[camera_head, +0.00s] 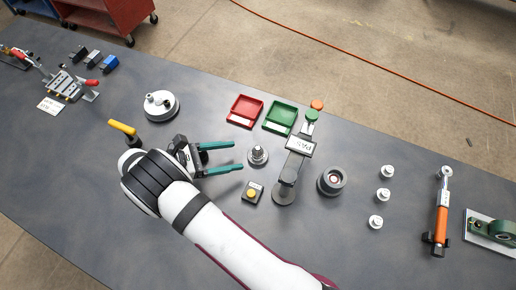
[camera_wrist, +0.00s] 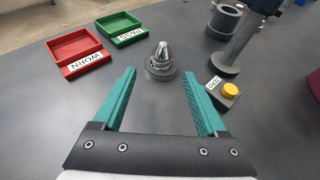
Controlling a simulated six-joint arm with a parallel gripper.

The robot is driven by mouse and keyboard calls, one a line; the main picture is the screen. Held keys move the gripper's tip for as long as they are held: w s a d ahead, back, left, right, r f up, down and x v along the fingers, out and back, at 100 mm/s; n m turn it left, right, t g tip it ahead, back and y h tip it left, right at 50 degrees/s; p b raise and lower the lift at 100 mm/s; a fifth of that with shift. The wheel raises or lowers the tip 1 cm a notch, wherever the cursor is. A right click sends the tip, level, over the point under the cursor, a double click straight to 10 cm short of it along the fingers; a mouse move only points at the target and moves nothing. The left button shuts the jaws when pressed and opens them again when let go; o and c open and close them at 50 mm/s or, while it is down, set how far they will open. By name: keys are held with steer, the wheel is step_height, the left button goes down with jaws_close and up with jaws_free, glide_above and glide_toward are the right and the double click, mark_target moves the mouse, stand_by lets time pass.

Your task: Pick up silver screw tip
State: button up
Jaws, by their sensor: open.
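The silver screw tip (camera_head: 258,150) stands upright on a round grey base (camera_head: 258,161) in the middle of the table. In the wrist view the silver screw tip (camera_wrist: 161,52) is a shiny cone, ahead of my gripper and roughly centred between its fingers. My gripper (camera_head: 242,156) has teal fingers spread apart and empty, with the tips just short of the base on its left side. In the wrist view my gripper (camera_wrist: 158,78) is open with nothing between its fingers.
A red tray (camera_wrist: 78,58) marked WORN and a green tray (camera_wrist: 121,31) marked PASS sit behind. A yellow button box (camera_head: 252,192), a grey post stand (camera_head: 285,190) and a dark grey ring (camera_head: 332,181) are near. White pieces (camera_head: 384,195) stand further right.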

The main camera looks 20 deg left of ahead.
mark_target(252, 153)
steer(key=x, duration=0.7)
steer(key=shift+d+r, duration=0.2)
jaws_close()
